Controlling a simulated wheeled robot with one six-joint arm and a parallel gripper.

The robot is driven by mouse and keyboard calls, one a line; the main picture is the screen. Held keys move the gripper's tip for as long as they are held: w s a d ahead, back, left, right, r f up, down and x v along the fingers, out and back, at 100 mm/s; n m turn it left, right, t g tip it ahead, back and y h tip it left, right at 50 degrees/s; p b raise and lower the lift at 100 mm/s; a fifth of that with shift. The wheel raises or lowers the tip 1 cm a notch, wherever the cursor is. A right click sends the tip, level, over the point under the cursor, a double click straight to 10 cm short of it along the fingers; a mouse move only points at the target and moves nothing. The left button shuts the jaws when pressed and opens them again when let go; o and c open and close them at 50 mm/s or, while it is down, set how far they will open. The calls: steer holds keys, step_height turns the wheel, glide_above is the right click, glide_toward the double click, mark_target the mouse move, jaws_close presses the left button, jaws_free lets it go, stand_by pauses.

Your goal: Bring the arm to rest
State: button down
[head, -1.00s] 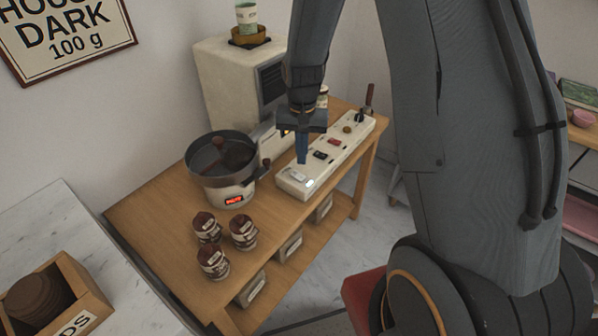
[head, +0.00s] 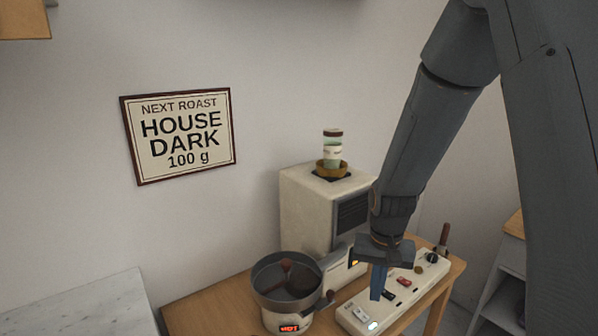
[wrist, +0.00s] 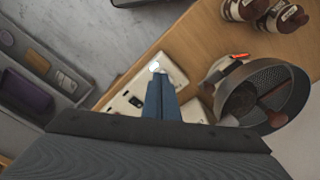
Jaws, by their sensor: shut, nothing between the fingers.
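My gripper (head: 376,297) is shut and empty, pointing down over the white control panel (head: 350,317). In the wrist view its closed blue fingers (wrist: 161,98) lie over the panel (wrist: 172,72). I cannot tell exactly how far the tips are above the surface. A white light (head: 373,326) glows at the near end of the panel, and it also shows in the wrist view (wrist: 155,66) just beyond the fingertips. My arm reaches down from the upper right.
A dark round pan on a base with a red display (head: 289,328) stands left of the panel. A sign (head: 180,137) reads House Dark 100 g. Brown canisters (wrist: 285,18) stand at the table edge.

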steer(key=s+r+n+t, duration=0.1)
steer(key=s+r+n, duration=0.2)
steer(key=s, duration=0.9)
step_height(320, 180, up, 3)
steer(key=shift+s+r, duration=0.1)
steer(key=shift+s, duration=0.15)
steer(key=shift+d, duration=0.1)
